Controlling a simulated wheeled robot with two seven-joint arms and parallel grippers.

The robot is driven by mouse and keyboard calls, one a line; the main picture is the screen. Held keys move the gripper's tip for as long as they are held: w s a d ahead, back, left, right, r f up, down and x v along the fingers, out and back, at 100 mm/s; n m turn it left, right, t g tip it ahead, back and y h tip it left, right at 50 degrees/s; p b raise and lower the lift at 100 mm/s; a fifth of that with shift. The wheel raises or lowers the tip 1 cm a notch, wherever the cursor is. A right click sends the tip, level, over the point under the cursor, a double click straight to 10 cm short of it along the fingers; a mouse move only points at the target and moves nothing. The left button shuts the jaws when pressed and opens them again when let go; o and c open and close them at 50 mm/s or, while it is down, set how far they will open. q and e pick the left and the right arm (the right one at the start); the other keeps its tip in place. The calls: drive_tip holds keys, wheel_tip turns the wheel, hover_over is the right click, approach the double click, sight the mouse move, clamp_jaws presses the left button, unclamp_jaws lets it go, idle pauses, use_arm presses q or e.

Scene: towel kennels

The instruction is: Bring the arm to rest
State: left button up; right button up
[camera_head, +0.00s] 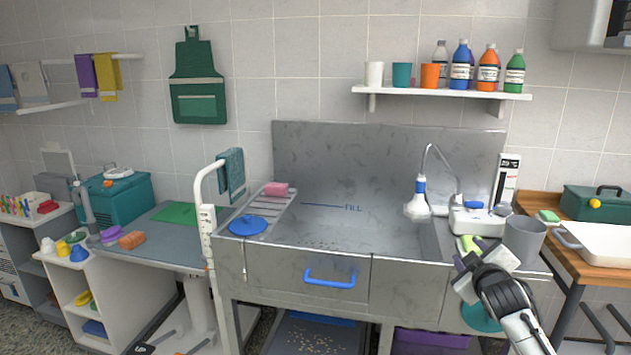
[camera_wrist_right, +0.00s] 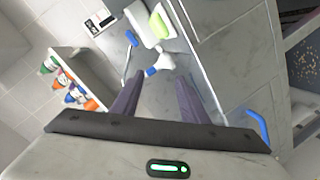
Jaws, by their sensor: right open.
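My right gripper (camera_head: 473,264) comes in from the lower right, in front of the right end of the steel tub (camera_head: 325,235). It also shows in the right wrist view (camera_wrist_right: 160,92), where its two dark fingers stand apart with nothing held between them. The white and blue spray head (camera_head: 417,200) hangs on its curved hose at the tub's right side; in the right wrist view the spray head (camera_wrist_right: 160,65) appears beyond the fingertips. My left gripper is not in view.
A grey cup (camera_head: 523,240) and a white-blue device (camera_head: 478,220) stand near my right gripper. A wooden table (camera_head: 572,262) with a white tray (camera_head: 598,245) is to the right. A wall shelf (camera_head: 440,93) holds bottles and cups. A blue handle (camera_head: 330,279) projects from the tub's front.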

drive_tip(key=w+a+r+m+t+y, duration=0.2)
drive_tip(key=a+r+m+y, duration=0.1)
drive_tip(key=a+m, duration=0.1)
drive_tip(key=s+a+f+g+y, duration=0.1)
drive_tip(key=s+a+f, duration=0.3)
drive_tip(key=s+f, duration=0.3)
drive_tip(key=s+a+f+g, duration=0.1)
drive_tip(key=s+a+f, duration=0.35)
drive_tip(key=f, duration=0.45)
drive_tip(key=s+a+f+g+y, duration=0.1)
drive_tip(key=s+a+f+g, duration=0.15)
drive_tip(key=s+f, duration=0.5)
drive_tip(key=s+a+f+g, duration=0.1)
drive_tip(key=s+a+f, duration=0.2)
drive_tip(key=s, duration=0.5)
drive_tip(key=s+a+f+g+y, duration=0.1)
drive_tip(key=s+a+f, duration=0.2)
drive_tip(key=s, duration=0.6)
drive_tip(key=s+a+f+g+y, duration=0.1)
drive_tip(key=s+a+f, duration=0.3)
drive_tip(key=s, duration=0.5)
drive_tip(key=shift+s+f, duration=0.2)
drive_tip(key=shift+f, duration=0.55)
drive_tip(key=shift+c, duration=1)
drive_tip(key=shift+d+m, duration=0.15)
drive_tip(key=shift+m, duration=0.15)
